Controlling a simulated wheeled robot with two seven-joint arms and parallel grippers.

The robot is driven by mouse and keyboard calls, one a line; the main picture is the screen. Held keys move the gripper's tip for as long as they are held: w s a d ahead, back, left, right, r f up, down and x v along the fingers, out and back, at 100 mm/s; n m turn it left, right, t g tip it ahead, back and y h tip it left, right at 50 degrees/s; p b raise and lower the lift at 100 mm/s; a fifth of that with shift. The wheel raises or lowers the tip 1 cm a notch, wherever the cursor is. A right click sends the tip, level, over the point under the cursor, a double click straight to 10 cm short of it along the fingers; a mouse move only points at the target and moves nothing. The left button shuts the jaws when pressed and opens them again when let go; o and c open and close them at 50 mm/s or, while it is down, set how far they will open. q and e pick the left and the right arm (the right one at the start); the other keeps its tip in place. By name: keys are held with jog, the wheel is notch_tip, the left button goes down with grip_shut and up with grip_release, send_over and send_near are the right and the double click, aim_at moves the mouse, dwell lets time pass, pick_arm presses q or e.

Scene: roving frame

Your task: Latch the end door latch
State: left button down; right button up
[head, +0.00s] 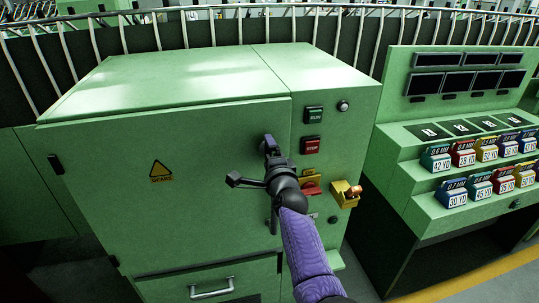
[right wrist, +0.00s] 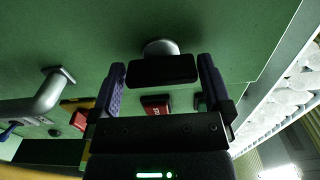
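The end door (head: 150,190) is the green front panel of a machine cabinet and looks shut. Its latch is a black block on a round silver base (right wrist: 160,47), near the door's right edge. In the head view the latch is mostly hidden by my right gripper (head: 269,150). In the right wrist view the black latch handle (right wrist: 162,71) lies crosswise between the two purple-sided fingers of that gripper (right wrist: 160,64). The fingers are apart, one at each end of the handle; whether they touch it I cannot tell. My left gripper is not in view.
Right of the door are a green RUN button (head: 314,114), a red button (head: 311,145) and a yellow-red switch (head: 311,184). A grey handle (right wrist: 45,95) sticks out beside the latch. A console with coloured number blocks (head: 463,156) stands to the right. A metal railing runs behind.

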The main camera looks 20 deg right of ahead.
jog(key=s+p, duration=0.7)
jog(key=s, duration=0.3)
jog(key=shift+a, duration=0.4)
jog(key=shift+w, duration=0.1)
jog(key=shift+f, duration=0.1)
